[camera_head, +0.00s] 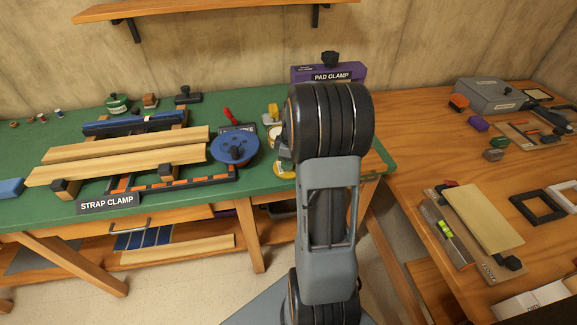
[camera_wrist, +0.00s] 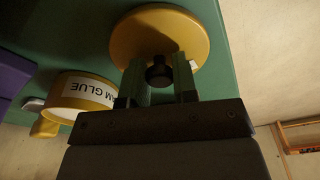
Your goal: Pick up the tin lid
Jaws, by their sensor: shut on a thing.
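The tin lid (camera_wrist: 160,28) is a round yellow-orange disc with a dark knob (camera_wrist: 159,75), seen in the wrist view. My gripper (camera_wrist: 159,80) has one finger on each side of the knob and is shut on it. I cannot tell whether the lid touches the green bench top or hangs above it. A yellow tin (camera_wrist: 72,108) with a white label, partly reading "GLUE", is left of my fingers. In the head view my arm hides the gripper and I cannot make out the lid.
The green bench (camera_head: 262,187) holds a strap clamp with wooden boards (camera_head: 130,155) and a blue round thing (camera_head: 235,146) close to my arm. A purple pad clamp stand (camera_head: 330,75) is behind. A wooden table (camera_head: 420,150) with several tools stands right.

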